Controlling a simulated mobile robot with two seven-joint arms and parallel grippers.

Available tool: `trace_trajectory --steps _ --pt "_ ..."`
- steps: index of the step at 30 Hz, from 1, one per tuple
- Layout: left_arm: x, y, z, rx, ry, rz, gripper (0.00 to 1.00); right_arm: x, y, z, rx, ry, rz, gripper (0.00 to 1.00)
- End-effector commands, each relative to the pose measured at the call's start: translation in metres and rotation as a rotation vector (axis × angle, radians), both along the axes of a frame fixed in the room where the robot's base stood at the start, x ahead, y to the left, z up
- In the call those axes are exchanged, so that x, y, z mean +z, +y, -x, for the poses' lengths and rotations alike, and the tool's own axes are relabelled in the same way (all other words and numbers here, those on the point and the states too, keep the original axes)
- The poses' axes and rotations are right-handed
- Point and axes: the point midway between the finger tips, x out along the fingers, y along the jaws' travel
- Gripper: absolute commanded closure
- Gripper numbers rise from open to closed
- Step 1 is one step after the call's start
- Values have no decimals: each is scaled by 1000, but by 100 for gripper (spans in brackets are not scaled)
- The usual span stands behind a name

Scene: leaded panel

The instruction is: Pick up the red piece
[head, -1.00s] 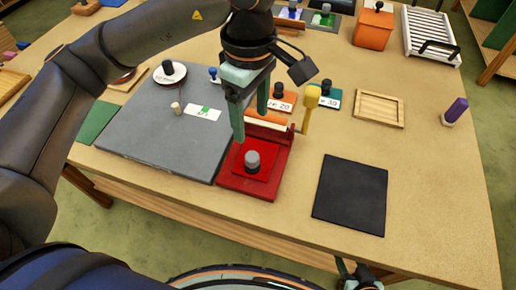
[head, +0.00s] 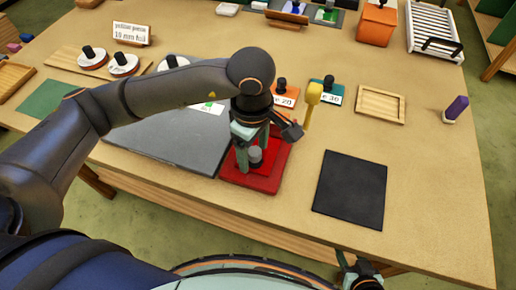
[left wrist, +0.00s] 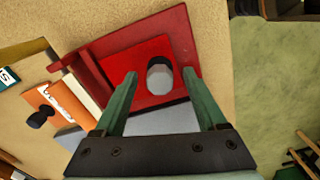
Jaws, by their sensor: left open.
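The red piece (left wrist: 135,68) is a flat red plate with a grey-topped dark knob (left wrist: 160,75). It lies in a darker red tray (head: 231,176) at the front of the table, and the knob also shows in the head view (head: 255,156). My left gripper (head: 254,160) is low over the piece, with its fingers apart around or just short of the knob; contact cannot be told. In the left wrist view the left gripper (left wrist: 162,80) is open, with the knob between its fingertips. My right gripper (head: 362,277) is at the bottom edge, partly cut off.
A grey slab (head: 165,140) lies left of the red tray and a black mat (head: 350,190) lies right of it. Orange and teal numbered pieces (head: 328,88) sit further back. Table is clear around the mat.

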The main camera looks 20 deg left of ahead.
Motion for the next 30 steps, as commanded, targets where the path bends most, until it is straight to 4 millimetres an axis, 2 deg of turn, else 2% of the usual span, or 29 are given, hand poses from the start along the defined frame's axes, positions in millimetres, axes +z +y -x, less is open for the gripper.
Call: trace_trajectory --steps 5,24,30 --pt "0 0 0 1 0 0 29 0 0 0 0 0 0 50" --pt "0 0 0 1 0 0 100 0 0 0 1 -1 1 50" --pt "1 0 -1 1 -2 1 100 0 0 0 1 -1 1 50"
